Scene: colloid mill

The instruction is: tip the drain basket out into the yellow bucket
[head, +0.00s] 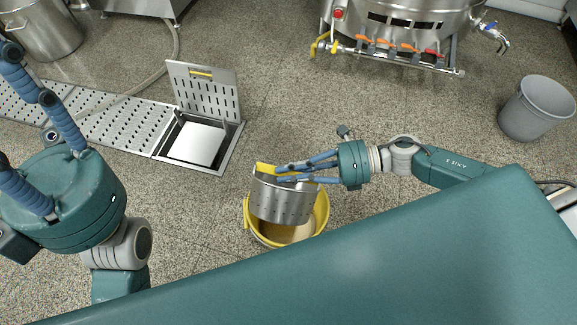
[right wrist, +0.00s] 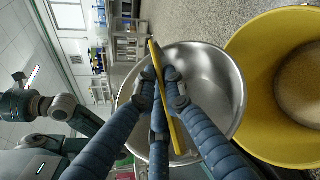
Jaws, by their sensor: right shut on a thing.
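The drain basket (head: 281,203) is a perforated metal pail with a yellow handle (head: 265,169). My right gripper (head: 285,172) is shut on this handle, which also shows between its blue fingers in the right wrist view (right wrist: 172,105). The basket hangs over the yellow bucket (head: 322,212), roughly upright with a slight tilt. I cannot tell whether they touch. In the right wrist view the visible inside of the basket (right wrist: 215,85) is bare metal. The bucket (right wrist: 255,45) has a tan, grainy bottom. My left gripper (head: 22,110) is open and empty at the far left.
A floor drain pit (head: 197,142) lies left of the bucket, its perforated lid (head: 204,92) standing open. A grated channel (head: 115,120) runs left from it. A steel kettle with valves (head: 400,30) stands at the back. A grey bin (head: 537,108) stands right. A hose crosses the floor.

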